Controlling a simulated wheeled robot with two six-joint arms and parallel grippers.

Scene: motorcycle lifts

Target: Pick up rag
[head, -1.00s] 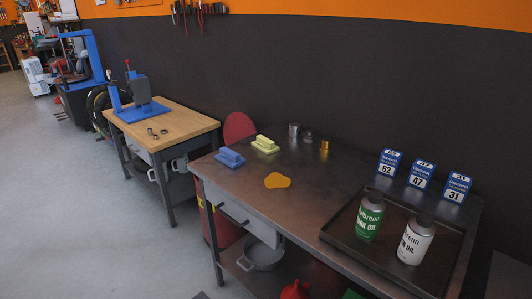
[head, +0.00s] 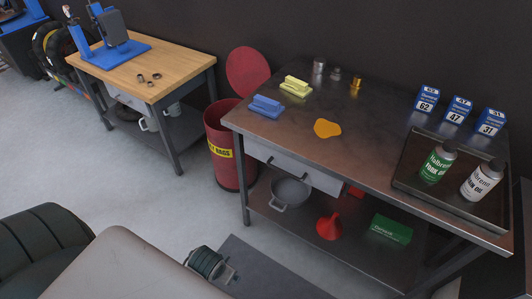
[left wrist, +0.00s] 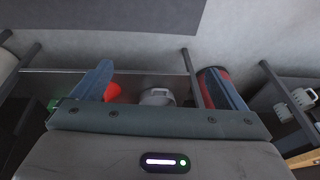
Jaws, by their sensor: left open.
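The likely rag is a flat, rounded orange-yellow patch (head: 327,128) lying on the metal workbench top (head: 372,146), in front of small metal parts. My left gripper (left wrist: 157,68) shows in the left wrist view, with its two blue fingers wide apart and nothing between them. Beyond the fingers are floor, a red funnel, a pan and a red bin, not the patch. Neither gripper can be made out in the head view.
A blue block (head: 265,107) and a yellow block (head: 295,86) lie left of the patch. A tray (head: 407,178) holds two bottles at right. The red rag bin (head: 232,170) stands open left of the bench. A red funnel (head: 329,226) and pan sit on the lower shelf.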

